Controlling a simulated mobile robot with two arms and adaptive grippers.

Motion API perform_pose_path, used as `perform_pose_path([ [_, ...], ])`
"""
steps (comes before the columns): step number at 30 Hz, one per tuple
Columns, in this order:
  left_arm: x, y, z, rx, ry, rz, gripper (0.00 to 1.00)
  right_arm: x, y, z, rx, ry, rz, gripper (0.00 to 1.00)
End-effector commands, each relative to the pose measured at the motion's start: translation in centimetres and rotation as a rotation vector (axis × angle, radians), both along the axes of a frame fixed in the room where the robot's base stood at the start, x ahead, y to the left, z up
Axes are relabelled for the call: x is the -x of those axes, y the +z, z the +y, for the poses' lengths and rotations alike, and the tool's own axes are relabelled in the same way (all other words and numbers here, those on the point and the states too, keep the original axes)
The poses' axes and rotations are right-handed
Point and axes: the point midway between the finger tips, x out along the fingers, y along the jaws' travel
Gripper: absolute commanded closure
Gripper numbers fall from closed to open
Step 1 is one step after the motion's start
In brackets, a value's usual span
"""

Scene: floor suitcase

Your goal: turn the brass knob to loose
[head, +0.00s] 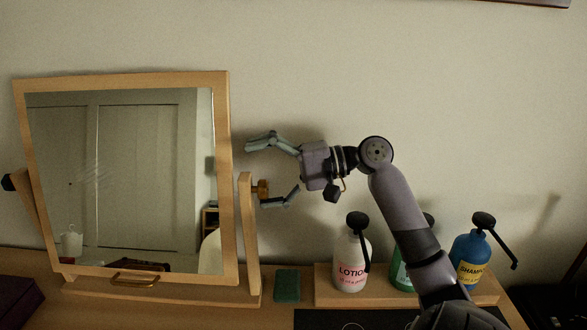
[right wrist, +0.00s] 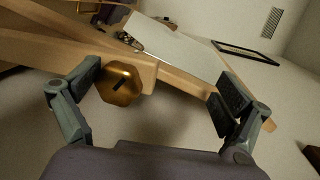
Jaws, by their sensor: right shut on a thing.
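The brass knob (head: 262,188) is on the outer side of the mirror stand's right post (head: 250,235). In the right wrist view the knob (right wrist: 121,84) is faceted, with a dark mark on its face. The other finger shows well apart from the knob, in front of the mirror's wooden frame (right wrist: 180,85). The contact itself is not clearly visible. The tilted mirror (head: 125,180) stands left of the gripper. My left gripper is not in view.
A white lotion bottle (head: 351,262), a partly hidden green bottle (head: 402,277) and a blue shampoo bottle (head: 472,258) stand in a wooden tray (head: 324,290) below my right arm. A green block (head: 287,285) lies between tray and mirror stand. The wall is behind.

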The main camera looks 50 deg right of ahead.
Motion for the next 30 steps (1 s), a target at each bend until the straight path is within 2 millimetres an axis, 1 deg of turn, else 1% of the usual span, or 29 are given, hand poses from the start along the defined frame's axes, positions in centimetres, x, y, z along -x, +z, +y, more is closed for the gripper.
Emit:
perform_pose_path([
  [1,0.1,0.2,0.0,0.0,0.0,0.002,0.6,0.2,2.1,-0.3,-0.008,-0.013,-0.049,0.26],
  [3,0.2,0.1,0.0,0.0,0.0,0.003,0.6,0.4,2.0,-0.5,-0.008,-0.014,-0.049,0.26],
  [5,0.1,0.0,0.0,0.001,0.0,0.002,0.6,0.6,1.9,-0.8,-0.007,-0.014,-0.049,0.27],
  [8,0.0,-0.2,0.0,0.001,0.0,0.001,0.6,1.1,1.8,-1.4,-0.006,-0.016,-0.048,0.37],
  [9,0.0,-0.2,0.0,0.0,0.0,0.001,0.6,1.3,1.8,-1.6,-0.005,-0.018,-0.048,0.45],
  [14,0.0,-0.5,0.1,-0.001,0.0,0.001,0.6,2.2,1.4,-2.3,-0.006,-0.018,-0.042,0.45],
  [17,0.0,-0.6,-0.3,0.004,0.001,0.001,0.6,2.7,1.4,-2.7,-0.007,-0.017,-0.039,0.45],
  [30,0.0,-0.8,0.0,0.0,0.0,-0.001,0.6,5.1,1.0,-4.6,-0.01,-0.014,-0.031,0.45],
])
